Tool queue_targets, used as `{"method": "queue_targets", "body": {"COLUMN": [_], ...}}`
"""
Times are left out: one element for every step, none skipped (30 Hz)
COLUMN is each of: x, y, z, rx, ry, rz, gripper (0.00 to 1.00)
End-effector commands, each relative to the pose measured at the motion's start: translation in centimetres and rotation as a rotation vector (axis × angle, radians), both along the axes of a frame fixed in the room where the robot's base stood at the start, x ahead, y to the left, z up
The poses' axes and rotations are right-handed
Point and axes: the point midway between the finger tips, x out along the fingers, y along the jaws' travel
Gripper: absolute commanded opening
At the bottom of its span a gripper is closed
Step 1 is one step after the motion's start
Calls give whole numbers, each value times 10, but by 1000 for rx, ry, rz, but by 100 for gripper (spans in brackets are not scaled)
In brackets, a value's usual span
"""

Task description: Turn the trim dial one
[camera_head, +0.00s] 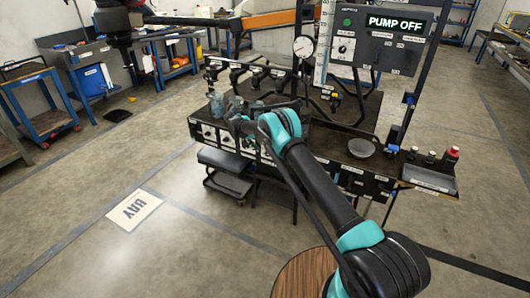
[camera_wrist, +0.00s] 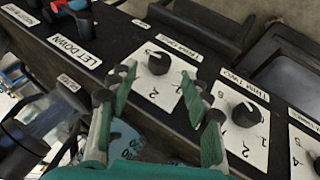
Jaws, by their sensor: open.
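The trim dial one is a black round knob (camera_wrist: 158,62) on a white numbered plate, under a label that reads TRIM ONE, in the wrist view. The trim dial two (camera_wrist: 245,113) is a like knob to its lower right. My gripper (camera_wrist: 167,96) is open, with its green fingers spread and nothing between them. The trim dial one is ahead of the gap, nearer the left fingertip, and no contact shows. In the head view my gripper (camera_head: 243,124) is at the bench's front panel and hides part of the dials there.
The bench (camera_head: 330,142) carries bottles, a grey bowl (camera_head: 361,147) and a gauge (camera_head: 303,46). A sign (camera_head: 395,23) reads PUMP OFF. A further dial plate (camera_wrist: 303,148) stands at the right edge.

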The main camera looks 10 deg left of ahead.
Motion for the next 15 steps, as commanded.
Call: {"method": "queue_targets", "body": {"x": [-3, -4, -6, -7, -9, -10, -11, -12, -13, -14, -14, -15, -15, -16, -16], "y": [7, 10, 14, 17, 19, 23, 26, 28, 31, 32, 34, 35, 36, 37, 38], "z": [10, 15, 22, 27, 31, 37, 41, 44, 49, 51, 54, 57, 58, 59, 61], "rx": [0, 0, 0, 0, 0, 0, 0, 0, 0, 0, 0, 0, 0, 0, 0], "ry": [1, 1, 1, 0, 0, 0, 1, 1, 1, 1, 1, 0, 0, 0, 0], "rz": [2, 1, 1, 0, 0, 0, 1, 1, 1, 1, 1, 0, 0, 0, 0], "gripper": [49, 49, 49, 49, 49, 49, 49, 49, 49, 49, 49, 49, 49, 49, 49]}}
